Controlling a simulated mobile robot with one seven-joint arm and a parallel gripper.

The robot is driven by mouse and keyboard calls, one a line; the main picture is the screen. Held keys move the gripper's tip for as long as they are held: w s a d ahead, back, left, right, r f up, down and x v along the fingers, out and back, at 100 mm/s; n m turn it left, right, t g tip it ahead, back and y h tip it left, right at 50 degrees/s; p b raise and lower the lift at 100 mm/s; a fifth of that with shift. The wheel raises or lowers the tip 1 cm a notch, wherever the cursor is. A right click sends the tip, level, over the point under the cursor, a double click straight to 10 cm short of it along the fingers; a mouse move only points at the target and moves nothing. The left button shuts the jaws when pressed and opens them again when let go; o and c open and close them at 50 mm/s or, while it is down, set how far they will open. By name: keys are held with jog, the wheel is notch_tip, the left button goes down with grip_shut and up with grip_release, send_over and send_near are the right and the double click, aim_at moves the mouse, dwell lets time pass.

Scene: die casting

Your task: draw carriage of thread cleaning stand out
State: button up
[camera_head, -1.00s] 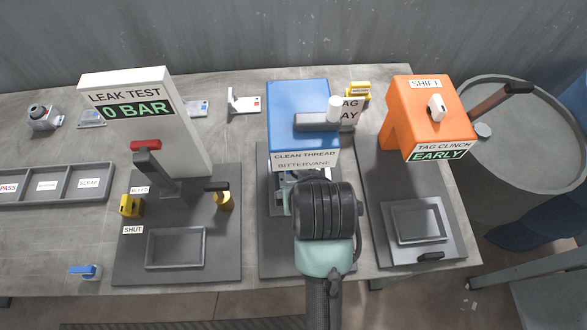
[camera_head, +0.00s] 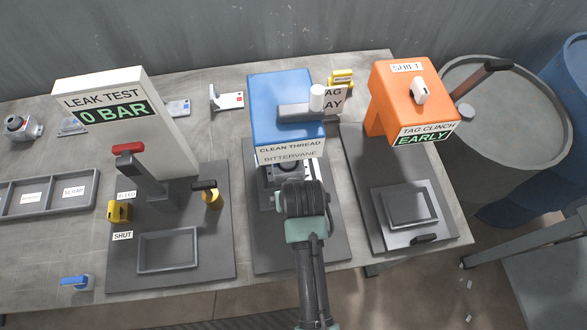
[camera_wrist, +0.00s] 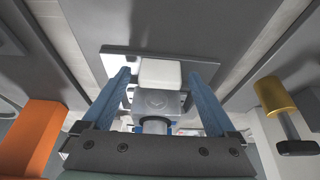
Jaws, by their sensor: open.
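The blue thread cleaning stand (camera_head: 280,100), labelled "CLEAN THREAD", stands in the middle of the head view on a dark base plate (camera_head: 262,240). Its grey carriage (camera_head: 272,172) shows partly below the label; my arm hides the rest. My gripper (camera_wrist: 158,76) is at the front of the stand, with its fingertips hidden in the head view. In the wrist view its two blue fingers are apart. A grey block (camera_wrist: 155,103) with a white part (camera_wrist: 160,73) shows in the gap between them. I cannot tell whether either finger touches it.
The orange tag clinch stand (camera_head: 395,100) is at right, with its tray (camera_head: 432,226). The white leak test stand (camera_head: 150,90) is at left, with a yellow knob (camera_head: 212,198) near the cleaning stand. A grey barrel (camera_head: 480,140) stands beyond the table's right edge.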

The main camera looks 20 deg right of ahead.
jog(key=shift+f, duration=0.1)
grip_shut()
dwell(0.5)
